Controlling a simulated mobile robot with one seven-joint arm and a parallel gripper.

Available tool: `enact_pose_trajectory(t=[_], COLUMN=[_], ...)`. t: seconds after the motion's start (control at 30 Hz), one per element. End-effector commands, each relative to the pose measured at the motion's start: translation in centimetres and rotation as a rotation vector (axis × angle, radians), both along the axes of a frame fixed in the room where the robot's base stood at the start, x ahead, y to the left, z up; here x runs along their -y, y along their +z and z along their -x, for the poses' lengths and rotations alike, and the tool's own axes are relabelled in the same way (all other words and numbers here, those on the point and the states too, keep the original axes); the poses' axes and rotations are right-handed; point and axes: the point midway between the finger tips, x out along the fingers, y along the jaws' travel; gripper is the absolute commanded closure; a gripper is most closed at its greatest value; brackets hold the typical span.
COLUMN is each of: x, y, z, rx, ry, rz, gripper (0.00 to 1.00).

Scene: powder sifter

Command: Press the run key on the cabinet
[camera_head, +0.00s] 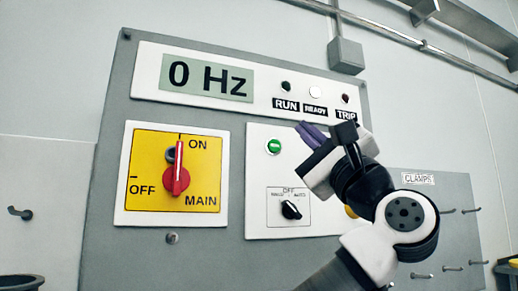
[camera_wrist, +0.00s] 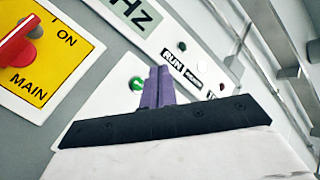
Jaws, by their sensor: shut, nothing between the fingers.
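The grey cabinet (camera_head: 237,130) fills the middle of the head view. A round green key (camera_head: 273,146) sits at the upper left of its white control panel; no label on it can be read. It also shows in the wrist view (camera_wrist: 136,84), just left of the fingers. My gripper (camera_head: 310,132) has its purple fingers shut and empty, in front of the panel and right of the green key in the head view. In the wrist view the closed fingertips (camera_wrist: 159,70) appear beside the key; I cannot tell the gap in depth. The display (camera_head: 208,79) reads 0 Hz.
The READY lamp (camera_head: 315,92) looks white; the RUN lamp (camera_head: 286,87) and TRIP lamp (camera_head: 345,99) look dark. The red main switch (camera_head: 177,168) stands upright at ON. A black selector (camera_head: 291,209) sits below the green key. Hooks (camera_head: 422,276) stick out at right.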

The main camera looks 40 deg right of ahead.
Motion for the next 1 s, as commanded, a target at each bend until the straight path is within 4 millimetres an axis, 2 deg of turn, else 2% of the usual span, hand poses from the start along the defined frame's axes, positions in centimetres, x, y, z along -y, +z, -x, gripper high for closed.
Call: enact_pose_trajectory(t=[0.47,0.67,1.0], x=[0.2,0.7,1.7], y=[0.1,0.2,0.2], z=[-0.1,-2.0,-6.6], rx=[-0.001,-0.003,-0.003], ry=[0.012,0.013,0.012], rz=[-0.005,-0.007,-0.006], gripper=[1.00,1.00,1.00])
